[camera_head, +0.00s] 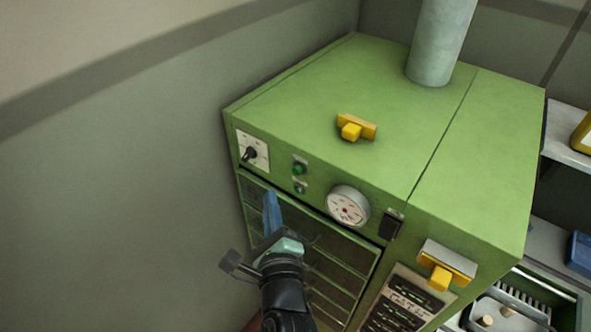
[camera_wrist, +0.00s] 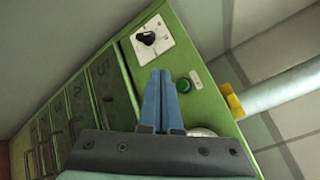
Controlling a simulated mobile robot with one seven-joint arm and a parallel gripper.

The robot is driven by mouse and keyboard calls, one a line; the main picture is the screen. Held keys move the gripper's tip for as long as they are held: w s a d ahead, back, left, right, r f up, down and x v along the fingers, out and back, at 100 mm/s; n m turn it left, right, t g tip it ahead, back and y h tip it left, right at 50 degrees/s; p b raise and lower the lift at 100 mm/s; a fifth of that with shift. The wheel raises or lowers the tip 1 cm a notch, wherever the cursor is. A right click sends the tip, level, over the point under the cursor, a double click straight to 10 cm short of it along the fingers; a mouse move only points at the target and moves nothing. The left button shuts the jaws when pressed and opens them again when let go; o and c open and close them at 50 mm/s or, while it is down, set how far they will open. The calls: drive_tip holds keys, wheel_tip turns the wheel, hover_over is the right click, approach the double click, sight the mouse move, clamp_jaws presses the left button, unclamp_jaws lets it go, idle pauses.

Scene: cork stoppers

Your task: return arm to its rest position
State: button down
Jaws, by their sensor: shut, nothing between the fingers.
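My gripper (camera_head: 270,197) is in front of the upper left of a green cabinet (camera_head: 300,95), with its blue fingers pointing up toward the cabinet's front. In the wrist view my gripper (camera_wrist: 160,74) has its two blue fingers together, with nothing between them. The fingertips appear below the black knob (camera_wrist: 146,38) and left of the green button (camera_wrist: 184,85). I cannot tell whether they touch the cabinet front. My dark arm comes up from the bottom of the head view.
The cabinet front carries a dial gauge (camera_head: 348,205), a black switch (camera_head: 391,225) and several drawers. Yellow handles are on its top (camera_head: 356,127) and right front (camera_head: 440,277). A grey pipe (camera_head: 441,40) rises behind. Shelves (camera_head: 566,131) stand right. A bare wall (camera_head: 110,200) is left.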

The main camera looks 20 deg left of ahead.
idle(0.3)
drive_tip(key=w+d+r+n+t+h+b, duration=0.1)
drive_tip(key=d+r+n+t+b, duration=0.4)
drive_tip(key=r, duration=0.7)
drive_tip(key=w+d+r+n+t+h+b, duration=0.1)
drive_tip(key=d+r+n, duration=0.1)
drive_tip(key=r+n, duration=0.8)
drive_tip(key=s+d+r+n+t+h+b, duration=0.1)
drive_tip(key=s+d+r+n+t+h, duration=0.1)
drive_tip(key=r, duration=0.4)
drive_tip(key=s+d+r+n+t+h+b, duration=0.1)
drive_tip(key=s+d+r+n+t, duration=0.1)
drive_tip(key=s+d+r, duration=0.2)
drive_tip(key=s+d+r+n+t+h+b, duration=0.1)
drive_tip(key=s+d+r+n+t+h, duration=0.1)
drive_tip(key=s+r, duration=0.4)
wheel_tip(320, 180, up, 2)
drive_tip(key=shift+d+r+h, duration=0.15)
drive_tip(key=shift+d+h, duration=0.15)
drive_tip(key=shift+d, duration=0.15)
idle(1.6)
